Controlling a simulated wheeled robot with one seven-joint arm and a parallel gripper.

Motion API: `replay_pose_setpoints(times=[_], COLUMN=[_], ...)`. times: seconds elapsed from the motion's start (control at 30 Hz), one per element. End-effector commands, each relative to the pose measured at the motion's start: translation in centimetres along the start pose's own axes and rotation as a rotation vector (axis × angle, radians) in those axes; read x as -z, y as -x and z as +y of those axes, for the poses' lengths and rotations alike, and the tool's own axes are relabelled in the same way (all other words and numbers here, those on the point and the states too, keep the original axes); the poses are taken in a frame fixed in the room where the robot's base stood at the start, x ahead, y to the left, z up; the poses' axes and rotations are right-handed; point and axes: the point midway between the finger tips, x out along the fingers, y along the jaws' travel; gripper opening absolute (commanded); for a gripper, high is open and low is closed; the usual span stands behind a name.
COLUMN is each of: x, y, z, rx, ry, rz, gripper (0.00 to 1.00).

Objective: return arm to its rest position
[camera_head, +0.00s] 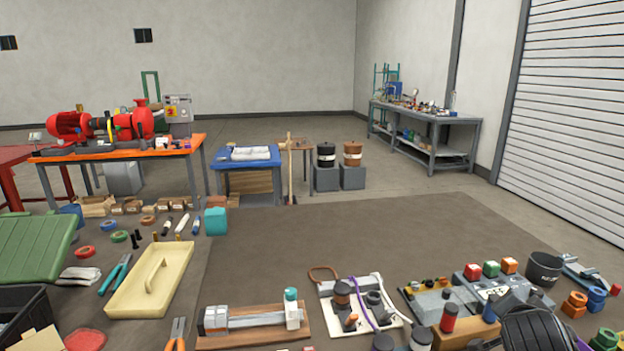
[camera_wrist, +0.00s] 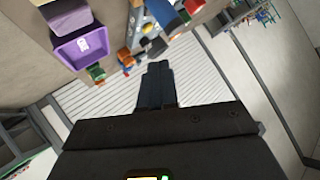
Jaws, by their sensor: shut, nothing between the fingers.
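My gripper (camera_wrist: 157,72) shows in the wrist view, its two dark fingers together with nothing between them. It points out over open space, with the light ribbed shutter behind it, and touches nothing that I can see. The wrist view is strongly tilted. In the head view I cannot make out the gripper; a dark rounded shape at the bottom right may be part of my arm, and it covers some of the items there.
A purple bin (camera_wrist: 85,46) shows at the wrist view's upper left. In the head view, a cream tray (camera_head: 150,280), a wooden board with a clamp (camera_head: 255,325) and a black cup (camera_head: 543,268) lie near. The red pump (camera_head: 133,124) stands on an orange bench. The middle floor is clear.

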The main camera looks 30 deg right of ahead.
Motion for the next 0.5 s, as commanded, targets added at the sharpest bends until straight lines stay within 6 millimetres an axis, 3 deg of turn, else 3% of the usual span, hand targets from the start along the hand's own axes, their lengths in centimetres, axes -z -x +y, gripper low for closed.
replay_pose_setpoints(times=[0.27, 0.5], x=[-4.1, -9.2], y=[5.1, 12.2], z=[2.3, 5.6], rx=[0.299, 0.554], ry=[0.452, 0.737], rz=[0.012, -0.023], gripper=[0.00, 0.00])
